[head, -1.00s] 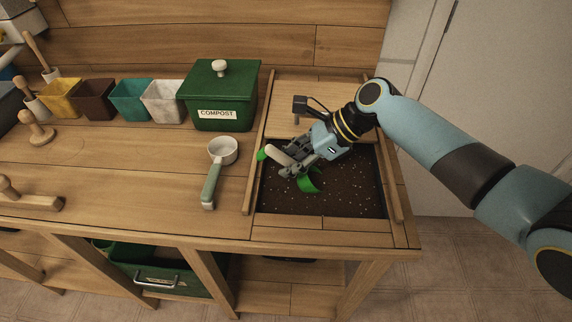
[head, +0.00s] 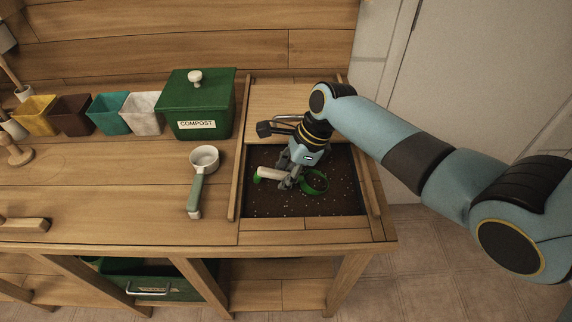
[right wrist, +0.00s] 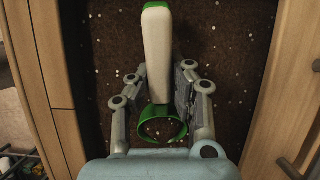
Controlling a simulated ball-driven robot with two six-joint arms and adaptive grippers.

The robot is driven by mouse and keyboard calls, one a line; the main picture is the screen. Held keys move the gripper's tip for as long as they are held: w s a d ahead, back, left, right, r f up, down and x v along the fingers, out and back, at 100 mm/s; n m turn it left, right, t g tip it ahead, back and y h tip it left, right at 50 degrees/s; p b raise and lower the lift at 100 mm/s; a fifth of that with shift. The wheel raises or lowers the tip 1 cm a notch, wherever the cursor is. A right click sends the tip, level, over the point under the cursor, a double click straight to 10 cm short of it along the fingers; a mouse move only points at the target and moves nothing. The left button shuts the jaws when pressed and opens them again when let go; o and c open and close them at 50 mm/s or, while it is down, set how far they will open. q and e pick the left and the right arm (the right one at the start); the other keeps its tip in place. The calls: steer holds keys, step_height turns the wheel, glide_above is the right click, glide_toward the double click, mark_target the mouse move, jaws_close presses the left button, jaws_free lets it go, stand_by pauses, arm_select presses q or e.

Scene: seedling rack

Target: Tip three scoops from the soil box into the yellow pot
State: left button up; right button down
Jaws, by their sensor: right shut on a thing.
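The soil box (head: 338,203) is sunk into the right end of the bench and holds dark soil with white specks. My right gripper (head: 285,180) is over the soil, shut on a green scoop (head: 316,183) with a cream handle. In the right wrist view the scoop's cream handle (right wrist: 155,52) runs between the fingers (right wrist: 160,88), and its green ring-like end lies near the palm. I cannot tell whether the scoop holds soil. The yellow pot (head: 36,115) stands at the far left of the pot row. My left gripper is out of view.
Brown (head: 72,115), teal (head: 109,114) and white (head: 143,112) pots stand beside the yellow one. A green compost bin (head: 197,105) is between them and the soil box. Raised wooden rails (head: 238,155) edge the box.

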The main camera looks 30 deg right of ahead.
mark_target(276, 171)
steer(key=shift+w+a+r+h+p, duration=0.1)
steer(key=shift+a+r+h+p, duration=0.05)
steer(key=shift+r+h+p, duration=0.2)
steer(key=shift+w+a+r+g+h+p, duration=0.15)
steer(key=shift+a+r+g+h+p, duration=0.15)
steer(key=shift+r+p, duration=0.45)
steer(key=p, duration=0.1)
steer(key=r+h+p, duration=0.1)
steer(key=shift+w+a+r+p, duration=0.15)
steer(key=shift+a+r+p, duration=0.15)
steer(key=shift+p, duration=0.1)
steer(key=r+p, duration=0.1)
steer(key=r+h+p, duration=0.1)
steer(key=a+r+g+p, duration=0.1)
steer(key=shift+w+a+r+p, duration=0.1)
steer(key=shift+w+r+p, duration=0.25)
steer(key=shift+w+a+r+h, duration=0.1)
steer(key=shift+r+h, duration=0.05)
steer(key=shift+h, duration=0.1)
steer(key=shift+a+r, duration=0.2)
steer(key=shift+r, duration=0.4)
